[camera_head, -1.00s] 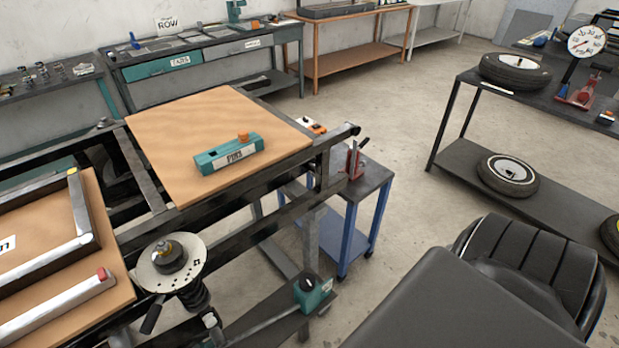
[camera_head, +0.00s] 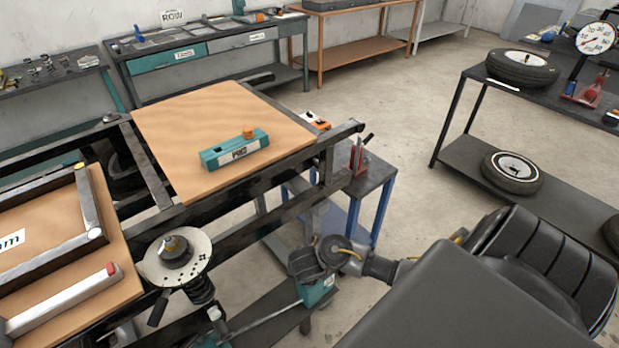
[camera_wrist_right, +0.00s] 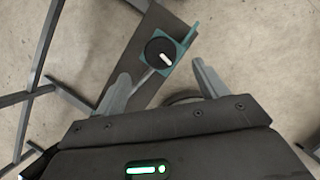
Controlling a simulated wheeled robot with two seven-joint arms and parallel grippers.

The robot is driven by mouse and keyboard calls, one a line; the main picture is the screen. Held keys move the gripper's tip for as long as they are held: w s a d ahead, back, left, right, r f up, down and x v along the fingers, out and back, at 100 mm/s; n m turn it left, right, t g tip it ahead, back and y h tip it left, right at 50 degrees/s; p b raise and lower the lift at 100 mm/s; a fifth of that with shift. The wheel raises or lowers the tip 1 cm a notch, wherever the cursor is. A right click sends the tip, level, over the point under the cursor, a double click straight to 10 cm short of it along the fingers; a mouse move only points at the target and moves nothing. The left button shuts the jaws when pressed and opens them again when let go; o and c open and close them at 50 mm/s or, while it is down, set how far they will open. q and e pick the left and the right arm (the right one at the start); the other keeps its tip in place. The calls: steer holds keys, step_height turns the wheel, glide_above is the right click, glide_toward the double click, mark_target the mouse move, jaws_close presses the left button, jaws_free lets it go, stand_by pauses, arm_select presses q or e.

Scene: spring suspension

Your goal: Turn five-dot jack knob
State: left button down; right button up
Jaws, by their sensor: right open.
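The teal jack (camera_head: 316,291) sits low below the frame, at the bottom middle of the head view. Its knob is hidden there by my right gripper (camera_head: 306,262). In the right wrist view the round black knob (camera_wrist_right: 158,53) with a white pointer mark sits on the teal jack body (camera_wrist_right: 184,52). My right gripper (camera_wrist_right: 162,82) is open and empty, its fingers apart with the knob ahead, between their lines. A pale round plate (camera_head: 200,262) with dark dots tops the spring strut (camera_head: 198,290), left of the jack. My left gripper is not in view.
Frame rails (camera_head: 240,198) and a wooden board (camera_head: 190,120) with a teal block (camera_head: 235,152) lie above and left of the jack. A blue-legged cart (camera_head: 378,180) stands behind my right gripper.

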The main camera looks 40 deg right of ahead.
steer(key=b+x, duration=0.3)
steer(key=x, duration=0.5)
steer(key=shift+w+d+f, duration=0.1)
steer(key=shift+f, duration=0.25)
steer(key=shift+c, duration=0.4)
